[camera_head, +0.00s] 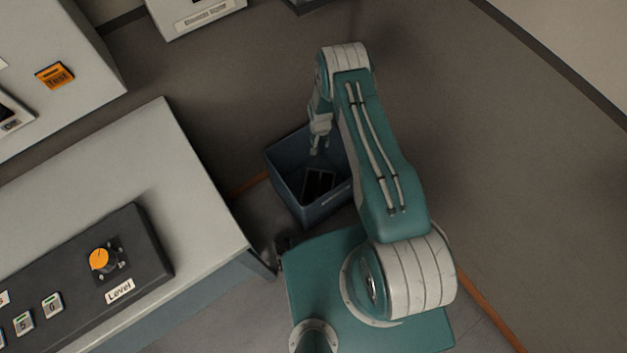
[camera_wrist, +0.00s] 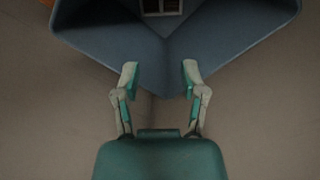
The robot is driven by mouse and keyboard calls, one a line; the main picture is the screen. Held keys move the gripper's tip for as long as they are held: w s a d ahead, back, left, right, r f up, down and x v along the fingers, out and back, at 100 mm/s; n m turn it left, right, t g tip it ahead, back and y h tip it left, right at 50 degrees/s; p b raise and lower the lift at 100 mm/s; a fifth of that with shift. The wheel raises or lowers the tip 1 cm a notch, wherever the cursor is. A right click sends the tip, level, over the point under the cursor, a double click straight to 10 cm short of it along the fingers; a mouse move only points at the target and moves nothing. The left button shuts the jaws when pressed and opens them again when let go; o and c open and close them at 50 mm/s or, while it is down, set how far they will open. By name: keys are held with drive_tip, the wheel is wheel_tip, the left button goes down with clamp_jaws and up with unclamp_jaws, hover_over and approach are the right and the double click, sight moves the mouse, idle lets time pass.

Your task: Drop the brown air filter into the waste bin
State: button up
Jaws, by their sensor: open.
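The waste bin (camera_head: 333,205) is a dark blue-grey open box on the floor, left of my arm in the head view. Its near corner and walls (camera_wrist: 215,45) fill the top of the wrist view. A dark rectangular panel with a pale frame (camera_head: 318,184) lies inside on the bin's bottom. It looks like the air filter, though its brown colour is hard to make out. Part of it shows at the top edge of the wrist view (camera_wrist: 160,8). My gripper (camera_wrist: 160,76) is open and empty, fingers apart, over the bin's rim area (camera_head: 316,148).
A grey console table (camera_head: 150,150) with an orange knob (camera_head: 102,260) stands left of the bin. A pale cabinet with an orange label (camera_head: 55,75) is at the upper left. Another pale box (camera_head: 195,12) stands at the top.

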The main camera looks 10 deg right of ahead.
wheel_tip(320, 180, up, 8)
idle(0.4)
idle(0.3)
wheel_tip(320, 180, up, 36)
drive_tip(key=s+n+t, duration=0.2)
drive_tip(key=s+t, duration=0.1)
drive_tip(key=s+r+n+t, duration=0.1)
drive_tip(key=s+r, duration=1.2)
drive_tip(key=s+r+n+t, duration=0.1)
drive_tip(key=s+r, duration=0.2)
drive_tip(key=s, duration=1)
drive_tip(key=shift+r+t, duration=0.2)
drive_tip(key=shift+t, duration=0.1)
drive_tip(key=shift+s, duration=0.15)
